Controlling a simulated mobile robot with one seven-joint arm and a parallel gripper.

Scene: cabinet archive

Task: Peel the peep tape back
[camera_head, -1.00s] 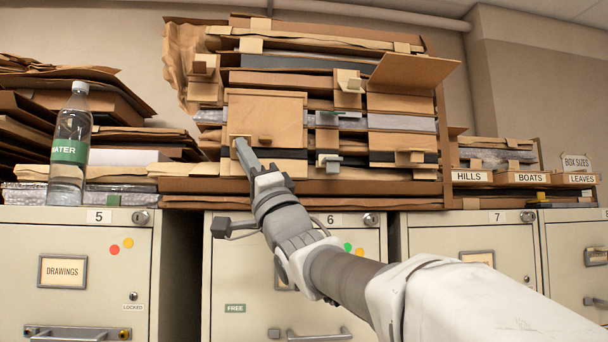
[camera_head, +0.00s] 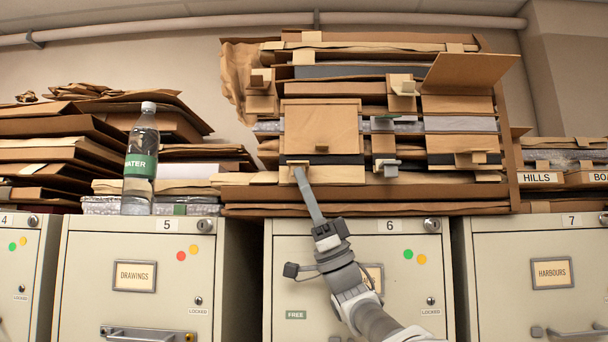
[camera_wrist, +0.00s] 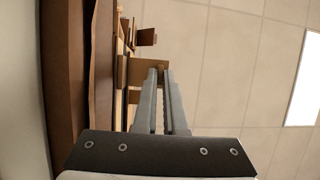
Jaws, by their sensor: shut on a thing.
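A tan square flap (camera_head: 320,125) stands on the front of the big stack of folders, above cabinet 6. At its lower left edge is a small tan tab (camera_head: 297,162), which I take for the peep tape. My gripper (camera_head: 299,171) reaches up from below and is shut on this tab. In the wrist view my gripper's fingers (camera_wrist: 160,72) run nearly parallel, with a narrow gap, and their tips meet a tan piece (camera_wrist: 135,72). The fingers hide part of the tab. I cannot tell how much of it is still stuck down.
More tabs (camera_head: 478,157) and grey clips (camera_head: 388,166) stick out to the right of the flap. A raised brown flap (camera_head: 468,70) juts out at upper right. A water bottle (camera_head: 140,165) stands on cabinet 5. Loose folders (camera_head: 70,150) are piled at left.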

